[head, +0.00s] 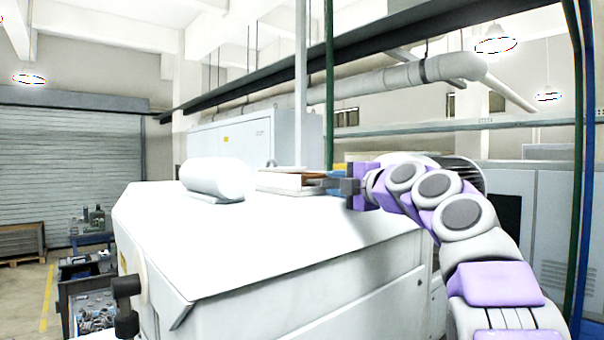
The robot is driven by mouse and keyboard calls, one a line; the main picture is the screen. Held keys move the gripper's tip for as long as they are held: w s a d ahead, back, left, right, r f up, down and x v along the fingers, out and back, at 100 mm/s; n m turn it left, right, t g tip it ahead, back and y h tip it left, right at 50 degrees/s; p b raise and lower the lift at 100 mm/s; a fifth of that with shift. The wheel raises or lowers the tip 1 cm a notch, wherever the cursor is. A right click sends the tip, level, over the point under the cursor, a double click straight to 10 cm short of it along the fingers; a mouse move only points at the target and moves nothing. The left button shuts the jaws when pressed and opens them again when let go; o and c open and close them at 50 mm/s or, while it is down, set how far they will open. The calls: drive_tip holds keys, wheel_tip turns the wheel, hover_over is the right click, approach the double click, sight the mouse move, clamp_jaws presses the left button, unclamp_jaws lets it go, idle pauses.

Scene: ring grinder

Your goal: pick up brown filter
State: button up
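A flat box-shaped filter (288,182) with pale sides and a brown edge lies on the white machine top, just right of the white roll. It appears to be the brown filter. My gripper (326,184) comes in from the right at about the filter's height, with its dark fingers pointing left. The fingertips overlap the filter's right end in the picture. I cannot tell whether they touch it or stand in front of it, nor whether they are open or shut. The filter's right end is partly hidden.
The white machine top (240,245) is clear in front. A white roll (216,177) lies left of the filter. A grey cabinet (232,140) and a green post (329,90) stand behind. A dark knob (127,287) sticks out at the machine's lower left.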

drive_tip(key=shift+w+a, duration=0.2)
drive_tip(key=shift+w, duration=0.05)
drive_tip(key=shift+s+d, duration=0.1)
drive_tip(key=shift+d, duration=0.05)
drive_tip(key=shift+d, duration=0.15)
clamp_jaws()
